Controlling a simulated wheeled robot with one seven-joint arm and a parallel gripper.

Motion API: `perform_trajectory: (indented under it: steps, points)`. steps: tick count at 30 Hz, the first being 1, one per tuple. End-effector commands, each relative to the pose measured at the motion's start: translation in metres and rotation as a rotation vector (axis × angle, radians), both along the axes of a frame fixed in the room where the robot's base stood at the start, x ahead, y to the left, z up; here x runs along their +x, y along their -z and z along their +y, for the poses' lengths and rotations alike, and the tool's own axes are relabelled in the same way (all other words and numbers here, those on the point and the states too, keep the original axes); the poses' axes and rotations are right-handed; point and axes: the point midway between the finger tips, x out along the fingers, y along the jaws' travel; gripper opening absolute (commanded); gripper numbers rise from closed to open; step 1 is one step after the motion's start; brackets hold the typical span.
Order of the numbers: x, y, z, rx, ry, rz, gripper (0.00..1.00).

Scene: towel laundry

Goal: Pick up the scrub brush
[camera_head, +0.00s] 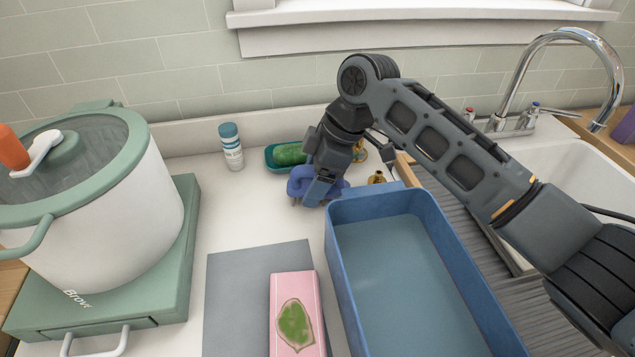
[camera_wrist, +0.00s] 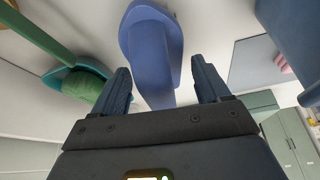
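A blue-violet object, which looks like the scrub brush (camera_head: 297,187), rests on the white counter behind the blue basin. My gripper (camera_head: 318,196) is down at it and hides part of it. In the wrist view the brush (camera_wrist: 150,38) has a rounded body and a narrower part that reaches between the two fingers of my gripper (camera_wrist: 160,66). The fingers are spread, with a visible gap on each side of the brush. I cannot tell whether the narrower part is fully between the fingers in depth.
A teal dish with a green item (camera_head: 290,153) stands just behind the brush. A blue basin (camera_head: 335,243) is in front right, and a white bottle (camera_head: 232,150) is at back left. A pot (camera_head: 130,210), a grey mat (camera_head: 232,290) and a pink box (camera_head: 290,285) lie nearer.

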Motion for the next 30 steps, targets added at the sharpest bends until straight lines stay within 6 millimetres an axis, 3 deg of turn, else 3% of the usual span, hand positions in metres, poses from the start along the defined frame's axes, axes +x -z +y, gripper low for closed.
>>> perform_trajectory:
  steps: [2,17,30]
  points:
    - [0.0,0.0,0.0,0.0,0.0,0.0,0.67]
    - [0.0,-0.001,0.0,0.0,0.0,0.0,0.2]
    - [0.001,-0.012,0.001,0.001,-0.002,-0.003,0.19]
